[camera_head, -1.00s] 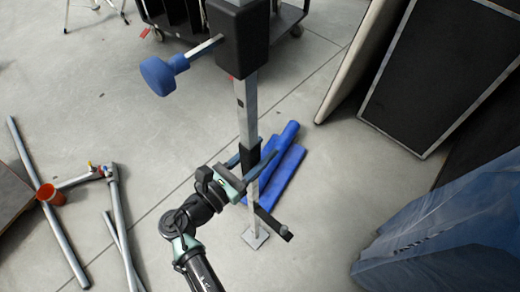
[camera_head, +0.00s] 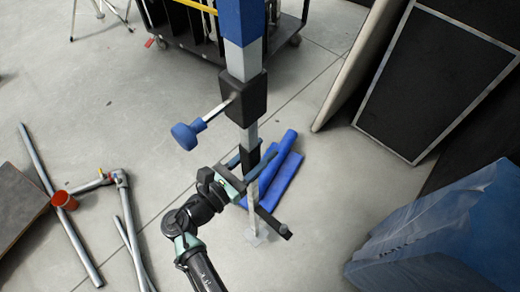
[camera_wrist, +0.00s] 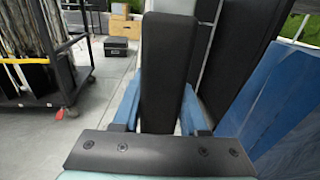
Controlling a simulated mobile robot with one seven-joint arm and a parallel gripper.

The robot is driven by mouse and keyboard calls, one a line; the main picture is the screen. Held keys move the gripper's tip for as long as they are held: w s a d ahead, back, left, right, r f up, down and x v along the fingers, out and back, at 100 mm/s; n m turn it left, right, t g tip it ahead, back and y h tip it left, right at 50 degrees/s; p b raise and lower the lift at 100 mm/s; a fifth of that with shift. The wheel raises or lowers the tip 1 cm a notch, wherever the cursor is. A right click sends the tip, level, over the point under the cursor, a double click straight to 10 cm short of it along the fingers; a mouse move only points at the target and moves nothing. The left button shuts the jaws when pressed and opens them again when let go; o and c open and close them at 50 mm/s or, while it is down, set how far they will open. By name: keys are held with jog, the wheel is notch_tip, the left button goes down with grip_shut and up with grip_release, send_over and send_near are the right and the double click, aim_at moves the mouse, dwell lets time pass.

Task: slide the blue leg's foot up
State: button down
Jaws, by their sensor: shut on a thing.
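The blue leg stands upright in the head view, with a blue-marked square tube (camera_head: 242,25) at the top. Below it is a black collar (camera_head: 248,98) with a blue knob (camera_head: 186,136) sticking out left.
Blue rolled pieces (camera_head: 282,170) lie on the floor behind the leg. Black panels (camera_head: 438,75) and a blue-wrapped stack (camera_head: 440,230) stand at right. A cart (camera_head: 180,30) is behind.

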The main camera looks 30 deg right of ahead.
aim_at(259, 146)
notch_tip(259, 146, up, 4)
jog(key=shift+f+p, duration=0.1)
jog(key=shift+p, duration=1.05)
jog(key=shift+w+f, duration=0.1)
jog(key=shift+w, duration=0.05)
jog(key=shift+c, duration=2.2)
grip_release()
jog(key=shift+f, duration=0.1)
